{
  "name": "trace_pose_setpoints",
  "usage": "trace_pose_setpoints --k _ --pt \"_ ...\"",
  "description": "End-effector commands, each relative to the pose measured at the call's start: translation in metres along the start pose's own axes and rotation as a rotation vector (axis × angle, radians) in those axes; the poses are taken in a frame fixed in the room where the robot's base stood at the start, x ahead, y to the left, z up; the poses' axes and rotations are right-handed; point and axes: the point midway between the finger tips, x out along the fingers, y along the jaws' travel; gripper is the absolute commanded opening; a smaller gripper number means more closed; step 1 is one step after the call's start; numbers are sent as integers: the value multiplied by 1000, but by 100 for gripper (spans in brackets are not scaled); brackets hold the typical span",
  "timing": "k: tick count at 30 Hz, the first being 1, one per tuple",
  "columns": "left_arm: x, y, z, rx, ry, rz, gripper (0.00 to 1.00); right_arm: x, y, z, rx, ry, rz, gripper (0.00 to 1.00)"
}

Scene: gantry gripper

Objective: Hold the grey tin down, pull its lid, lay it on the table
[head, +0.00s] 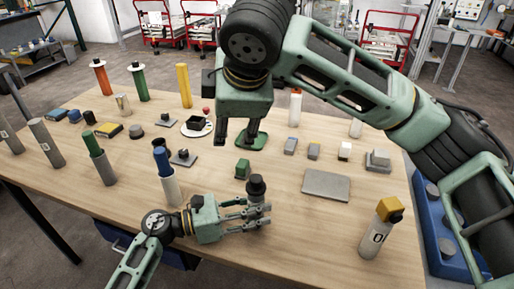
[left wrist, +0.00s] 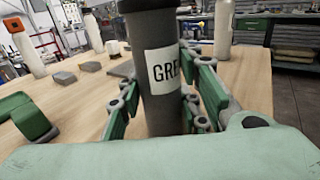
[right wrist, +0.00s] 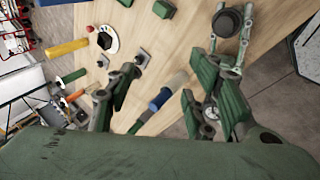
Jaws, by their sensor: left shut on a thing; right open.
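The grey tin (head: 257,200) stands upright near the table's front, with its dark round lid (head: 256,184) on top. In the left wrist view the tin (left wrist: 163,85) shows a white label reading "GRE". My left gripper (head: 258,211) is shut around the tin's body, below the lid. My right gripper (head: 238,136) is open and empty, above the table beyond the tin. In the right wrist view its fingers (right wrist: 165,98) are spread, and the lid (right wrist: 228,20) shows at the top, apart from them. The table (head: 300,230) is wooden.
A green block (head: 242,169) stands just behind the tin. A flat grey plate (head: 326,185) lies to the right. A white bottle with a yellow cap (head: 381,228) stands at the front right. A blue-topped cylinder (head: 167,178) stands left. Bare table lies between tin and bottle.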

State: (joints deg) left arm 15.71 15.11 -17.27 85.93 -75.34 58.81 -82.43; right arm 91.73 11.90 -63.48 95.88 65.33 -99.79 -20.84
Motion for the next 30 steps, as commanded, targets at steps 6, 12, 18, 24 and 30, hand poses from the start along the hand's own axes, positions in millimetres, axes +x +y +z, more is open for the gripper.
trace_pose_setpoints --k 6,12,18,24,30 --pt "0 0 -1 -1 1 0 5 -12 -54 33 44 -131 -208 49" --pt "0 0 -1 -1 1 -1 5 -8 -68 42 47 -164 -255 49" --pt "0 0 -1 -1 1 -1 5 21 -76 46 48 -163 -254 49" --pt "0 0 0 0 1 0 5 58 -85 53 48 -164 -252 49" --pt "0 0 0 0 1 0 5 86 -92 57 47 -163 -251 49"
